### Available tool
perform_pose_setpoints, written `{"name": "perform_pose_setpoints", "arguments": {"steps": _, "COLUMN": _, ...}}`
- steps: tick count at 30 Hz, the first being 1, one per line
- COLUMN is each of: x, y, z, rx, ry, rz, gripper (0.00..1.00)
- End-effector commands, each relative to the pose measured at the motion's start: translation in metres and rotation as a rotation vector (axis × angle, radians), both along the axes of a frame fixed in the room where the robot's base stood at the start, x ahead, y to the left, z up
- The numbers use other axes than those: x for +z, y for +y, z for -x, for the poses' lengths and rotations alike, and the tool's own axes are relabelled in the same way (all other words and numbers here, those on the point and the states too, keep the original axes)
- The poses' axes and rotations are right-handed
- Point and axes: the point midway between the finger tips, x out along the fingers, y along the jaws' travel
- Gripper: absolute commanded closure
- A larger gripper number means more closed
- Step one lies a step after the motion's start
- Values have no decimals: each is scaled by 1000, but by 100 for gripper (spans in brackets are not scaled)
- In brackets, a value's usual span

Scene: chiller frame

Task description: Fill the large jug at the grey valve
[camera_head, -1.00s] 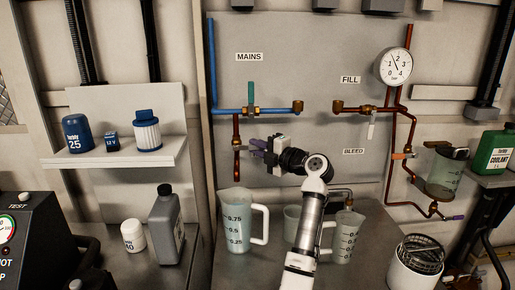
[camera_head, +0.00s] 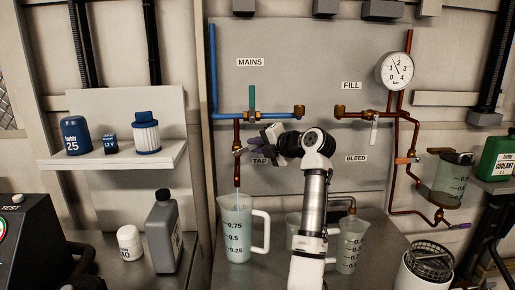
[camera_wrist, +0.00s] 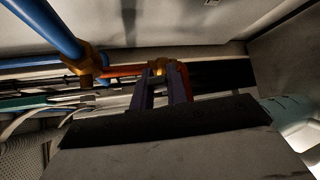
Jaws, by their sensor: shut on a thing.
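The large jug (camera_head: 236,232), clear with a white handle and scale marks, stands upright on the bench under the copper spout (camera_head: 237,172). A thin pale stream runs from the spout into it; I cannot read its level exactly. The grey valve (camera_head: 238,150) sits on this pipe, left of the TAP label. My gripper (camera_head: 256,151) reaches it from the right and is shut on its handle, which the fingers mostly hide. In the wrist view, my purple fingers (camera_wrist: 165,92) close just in front of a brass fitting (camera_wrist: 158,68).
A smaller jug (camera_head: 349,245) stands right of my arm, and another container is partly behind the arm. A teal lever (camera_head: 252,97) is above my gripper. A white lever (camera_head: 374,134) hangs under FILL. A grey bottle (camera_head: 163,232) stands left of the large jug.

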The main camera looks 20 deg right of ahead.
Motion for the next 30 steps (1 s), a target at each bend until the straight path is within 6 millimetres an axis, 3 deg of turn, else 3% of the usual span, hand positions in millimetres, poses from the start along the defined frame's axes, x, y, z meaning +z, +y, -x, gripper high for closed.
{"name": "perform_pose_setpoints", "arguments": {"steps": 1, "x": 0, "y": 1, "z": 0, "rx": 1, "ry": 0, "rz": -1, "gripper": 100}}
{"name": "perform_pose_setpoints", "arguments": {"steps": 2, "x": 0, "y": 1, "z": 0, "rx": 1, "ry": 0, "rz": -1, "gripper": 83}}
{"name": "perform_pose_setpoints", "arguments": {"steps": 7, "x": 0, "y": 1, "z": 0, "rx": 1, "ry": 0, "rz": -1, "gripper": 63}}
{"name": "perform_pose_setpoints", "arguments": {"steps": 19, "x": 1, "y": -5, "z": 9, "rx": -1, "ry": -3, "rz": -2, "gripper": 63}}
{"name": "perform_pose_setpoints", "arguments": {"steps": 30, "x": 21, "y": -39, "z": 77, "rx": -2, "ry": -3, "rz": 0, "gripper": 63}}
